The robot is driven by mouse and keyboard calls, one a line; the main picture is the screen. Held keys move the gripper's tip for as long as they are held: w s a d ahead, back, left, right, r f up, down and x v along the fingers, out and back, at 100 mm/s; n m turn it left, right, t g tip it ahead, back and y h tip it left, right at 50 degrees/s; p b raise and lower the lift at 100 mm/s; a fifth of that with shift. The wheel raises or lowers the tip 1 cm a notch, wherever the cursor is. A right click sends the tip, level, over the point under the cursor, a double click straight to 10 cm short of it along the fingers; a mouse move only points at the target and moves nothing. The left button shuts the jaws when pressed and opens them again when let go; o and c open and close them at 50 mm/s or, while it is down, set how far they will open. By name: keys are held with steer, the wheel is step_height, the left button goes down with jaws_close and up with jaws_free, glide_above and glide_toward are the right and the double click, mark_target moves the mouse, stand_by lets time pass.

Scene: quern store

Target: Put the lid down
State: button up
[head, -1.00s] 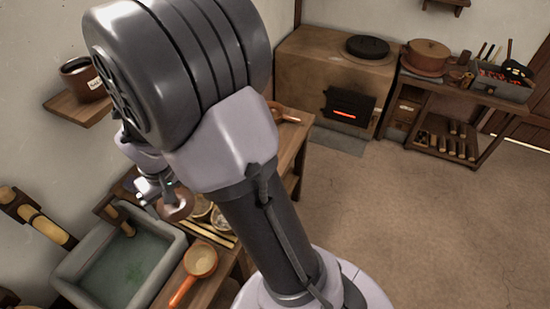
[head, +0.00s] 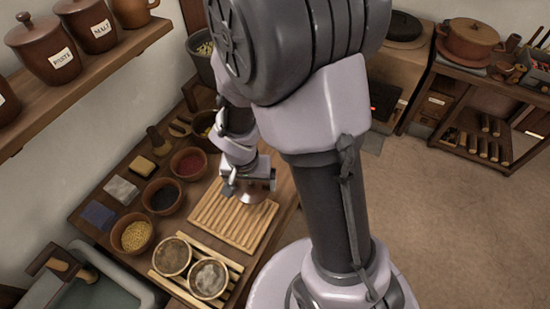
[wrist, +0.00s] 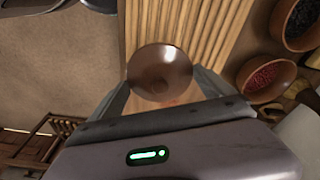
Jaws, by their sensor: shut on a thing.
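My gripper (head: 246,184) is shut on a round brown lid (head: 258,193), which hangs above the ridged wooden board (head: 222,222) on the bench. In the wrist view, the gripper (wrist: 161,86) has a finger at each side of the lid (wrist: 160,66). I cannot tell the exact gap between lid and board. The gripper's body hides part of the lid in the head view.
Bowls of yellow grain (head: 136,236), black grain (head: 163,196) and red grain (head: 188,163) stand left of the board. Two round sieves (head: 172,256) lie on a slatted rack in front. Labelled jars (head: 48,50) stand on the wall shelf (head: 100,60). A sink is at lower left.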

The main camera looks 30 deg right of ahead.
mark_target(258, 195)
steer(key=s+f+m, duration=0.1)
steer(key=s+f+m+b, duration=0.1)
steer(key=f+m, duration=0.1)
steer(key=shift+s+d+f+b, duration=0.15)
steer(key=shift+s+f+b, duration=0.05)
steer(key=shift+f+b, duration=0.1)
steer(key=shift+s+f+m, duration=0.2)
steer(key=shift+s+m, duration=0.1)
steer(key=shift+m, duration=0.2)
steer(key=shift+w+d, duration=0.1)
steer(key=shift+w, duration=0.05)
steer(key=w+d+p, duration=0.1)
steer(key=w+d, duration=0.1)
steer(key=w, duration=0.2)
steer(key=w+d+f+p, duration=0.1)
steer(key=w+d, duration=0.2)
steer(key=w, duration=0.1)
steer(key=w+d+p, duration=0.1)
steer(key=w+d, duration=0.2)
steer(key=w, duration=0.2)
steer(key=shift+w+d+f, duration=0.1)
steer(key=shift+d+f, duration=0.1)
steer(key=shift+f, duration=0.15)
step_height(258, 195, down, 4)
steer(key=shift+r+b, duration=0.15)
steer(key=shift+b, duration=0.95)
steer(key=shift+r, duration=0.15)
